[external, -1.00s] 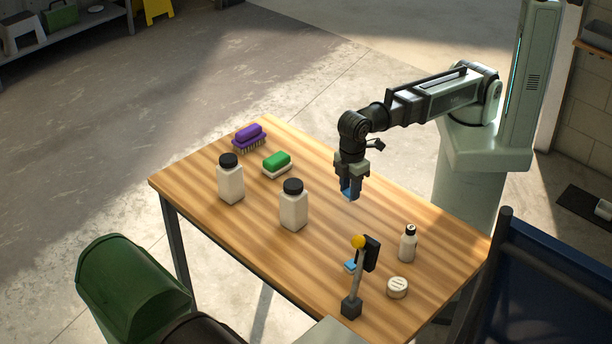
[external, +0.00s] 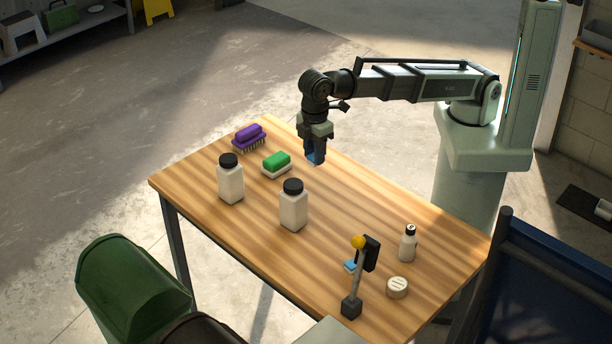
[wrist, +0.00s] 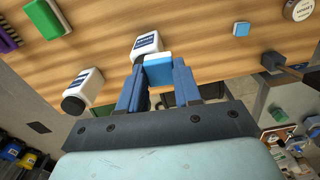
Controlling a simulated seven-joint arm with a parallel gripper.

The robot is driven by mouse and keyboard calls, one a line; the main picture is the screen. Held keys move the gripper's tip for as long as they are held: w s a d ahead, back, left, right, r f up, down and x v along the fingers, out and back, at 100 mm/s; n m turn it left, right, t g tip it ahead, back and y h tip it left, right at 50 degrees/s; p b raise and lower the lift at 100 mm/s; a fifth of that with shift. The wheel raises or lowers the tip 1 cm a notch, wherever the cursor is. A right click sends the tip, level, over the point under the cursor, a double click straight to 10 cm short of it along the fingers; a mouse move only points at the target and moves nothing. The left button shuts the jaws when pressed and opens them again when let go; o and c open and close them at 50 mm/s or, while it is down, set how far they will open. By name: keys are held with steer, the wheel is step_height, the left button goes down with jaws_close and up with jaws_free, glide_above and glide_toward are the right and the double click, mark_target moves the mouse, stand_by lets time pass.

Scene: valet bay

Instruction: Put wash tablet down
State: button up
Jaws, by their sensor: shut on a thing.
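My gripper (external: 315,160) is shut on a wash tablet, held above the far side of the wooden table (external: 330,255). In the wrist view the tablet (wrist: 158,74), light blue with a white edge, sits between the two blue fingers. In the external view it is mostly hidden by the fingers. A second small blue-and-white tablet (external: 350,266) lies on the table, partly behind the yellow-topped post; it also shows in the wrist view (wrist: 241,29).
Two white bottles with black caps (external: 230,182) (external: 293,208) stand left of centre. A green-and-white sponge (external: 277,164) and purple brush (external: 249,137) lie at the far left. A small bottle (external: 408,245), round tin (external: 397,288) and yellow-topped post (external: 356,285) stand right.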

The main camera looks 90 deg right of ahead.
steer(key=w+d, duration=0.4)
steer(key=w, duration=0.5)
steer(key=w+d, duration=0.3)
steer(key=w, duration=0.6)
steer(key=n, duration=0.1)
glide_above(214, 185)
step_height(214, 185, down, 11)
steer(key=shift+f, duration=5.25)
steer(key=shift+d, duration=0.1)
steer(key=o, duration=1)
steer(key=shift+f, duration=0.15)
step_height(214, 185, up, 12)
steer(key=shift+r, duration=0.2)
